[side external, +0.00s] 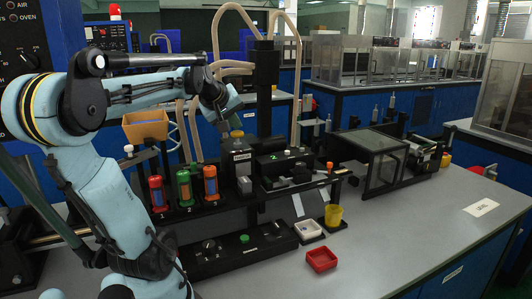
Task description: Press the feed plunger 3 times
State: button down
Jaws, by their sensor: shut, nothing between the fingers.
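My gripper (225,124) is small and dark in the side external view, at the end of my arm, pointing down. It looks shut and holds nothing that I can see. Just below and right of it is a yellow-orange round cap (237,134) on top of a dark upright unit (240,158) with a white label. This cap may be the feed plunger, but no label confirms it. I cannot tell whether the fingertips touch the cap. A green button (245,239) sits on the low black panel (215,256) in front.
Three numbered holders with red (156,194), green (184,188) and orange (210,183) cylinders stand left. A black column (264,90) with hoses rises behind the cap. The right bench is mostly clear.

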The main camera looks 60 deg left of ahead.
aim_at(235, 133)
jog(key=shift+f, duration=1.05)
dwell(0.9)
jog(key=shift+r, duration=1.7)
jog(key=shift+r, duration=0.1)
jog(key=shift+r, duration=2.4)
jog(key=shift+d, duration=0.1)
